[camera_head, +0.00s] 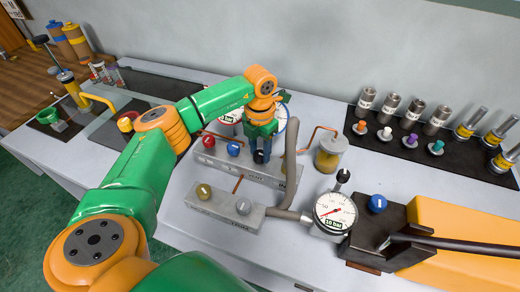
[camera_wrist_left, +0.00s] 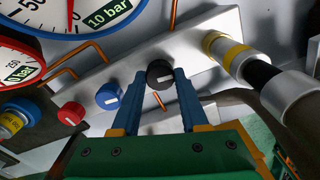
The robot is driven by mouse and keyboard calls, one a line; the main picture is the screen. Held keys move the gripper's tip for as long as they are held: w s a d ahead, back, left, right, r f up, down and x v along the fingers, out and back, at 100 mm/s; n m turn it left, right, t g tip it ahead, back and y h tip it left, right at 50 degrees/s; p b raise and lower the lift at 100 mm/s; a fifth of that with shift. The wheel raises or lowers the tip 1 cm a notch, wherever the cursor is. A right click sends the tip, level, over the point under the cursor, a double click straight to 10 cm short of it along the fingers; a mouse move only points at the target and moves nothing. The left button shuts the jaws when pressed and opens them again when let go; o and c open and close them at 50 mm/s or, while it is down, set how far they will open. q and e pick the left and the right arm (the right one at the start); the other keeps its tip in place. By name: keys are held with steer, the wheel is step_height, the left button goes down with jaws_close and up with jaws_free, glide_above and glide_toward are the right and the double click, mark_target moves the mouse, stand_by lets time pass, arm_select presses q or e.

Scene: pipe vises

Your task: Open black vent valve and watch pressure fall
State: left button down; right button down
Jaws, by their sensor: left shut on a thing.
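The black vent valve knob (camera_wrist_left: 159,75) has a white bar mark and sits on the grey manifold block (camera_wrist_left: 130,55), right of a blue knob (camera_wrist_left: 108,96) and a red knob (camera_wrist_left: 71,113). My left gripper (camera_wrist_left: 161,80) is shut on the black knob, one blue finger on each side. In the head view my left gripper (camera_head: 262,152) reaches down onto the manifold block (camera_head: 225,158) and hides the black knob. A large blue-rimmed gauge (camera_wrist_left: 75,12) with a green "10 bar" label is partly visible; its needle cannot be read. My right gripper is not in view.
A second block (camera_head: 222,207) with brass and grey knobs stands in front, piped to a white gauge (camera_head: 335,212). A red-rimmed gauge (camera_wrist_left: 14,68) is beside the manifold. A black mat (camera_head: 430,140) with fittings lies right. A thick grey hose (camera_head: 291,160) rises beside my gripper.

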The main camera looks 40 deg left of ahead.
mark_target(260, 154)
arm_select(q)
steer(key=shift+c, duration=2.1)
jaws_free()
step_height(260, 154, up, 6)
steer(key=shift+r+b, duration=0.2)
steer(key=shift+b, duration=0.7)
steer(key=shift+r, duration=0.35)
